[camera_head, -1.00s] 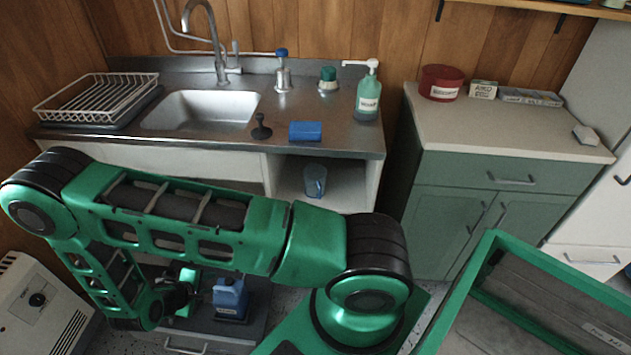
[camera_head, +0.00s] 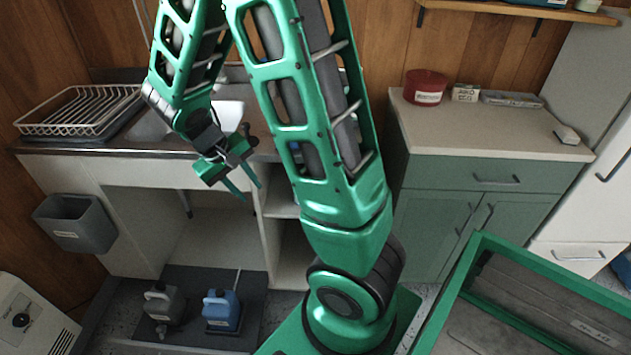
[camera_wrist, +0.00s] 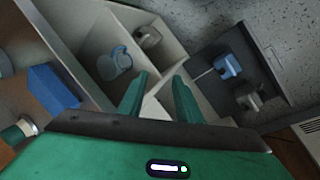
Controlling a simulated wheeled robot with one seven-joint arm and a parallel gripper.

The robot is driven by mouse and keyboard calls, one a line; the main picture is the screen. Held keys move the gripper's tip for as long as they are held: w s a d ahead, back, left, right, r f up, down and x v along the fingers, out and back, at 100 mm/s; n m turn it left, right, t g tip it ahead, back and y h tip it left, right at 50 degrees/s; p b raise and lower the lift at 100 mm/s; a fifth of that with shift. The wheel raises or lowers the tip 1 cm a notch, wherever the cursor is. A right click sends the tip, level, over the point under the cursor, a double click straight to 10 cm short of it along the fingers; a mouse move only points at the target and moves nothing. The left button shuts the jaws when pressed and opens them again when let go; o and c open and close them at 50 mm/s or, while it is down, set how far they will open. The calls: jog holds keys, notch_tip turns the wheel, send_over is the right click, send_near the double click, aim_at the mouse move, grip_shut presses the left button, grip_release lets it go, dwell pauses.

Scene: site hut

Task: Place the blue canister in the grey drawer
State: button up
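The blue canister (camera_head: 221,309), a jug shape with a handle and a white label, stands upright on a low dark grey surface (camera_head: 192,285) on the floor. I cannot tell from these frames whether this is the grey drawer. A grey canister (camera_head: 161,303) stands left of the blue one. My gripper (camera_head: 251,190) is open and empty, in front of the sink counter, well above and apart from the canisters. Its fingers (camera_wrist: 158,97) are spread in the wrist view.
A grey bin (camera_head: 75,222) hangs at the left end of the counter (camera_head: 105,146). A heater (camera_head: 35,320) stands at lower left. The green cabinet (camera_head: 470,180) and a green-rimmed tray (camera_head: 455,290) are at right. A clear blue jug (camera_wrist: 115,63) stands in the shelf compartment.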

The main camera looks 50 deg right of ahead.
jog(key=s+r+m+y, duration=0.1)
jog(key=s+r, duration=0.3)
jog(key=s, duration=0.3)
jog(key=s+d+r+m+y, duration=0.1)
jog(key=s+r+y, duration=0.1)
jog(key=s+r, duration=0.2)
jog(key=s+d+r+m+y, duration=0.1)
jog(key=s+r, duration=0.3)
jog(key=s, duration=0.7)
jog(key=shift+d+m+t, duration=0.2)
jog(key=shift+m+t, duration=0.1)
jog(key=shift+w+f, duration=0.2)
jog(key=shift+w, duration=0.35)
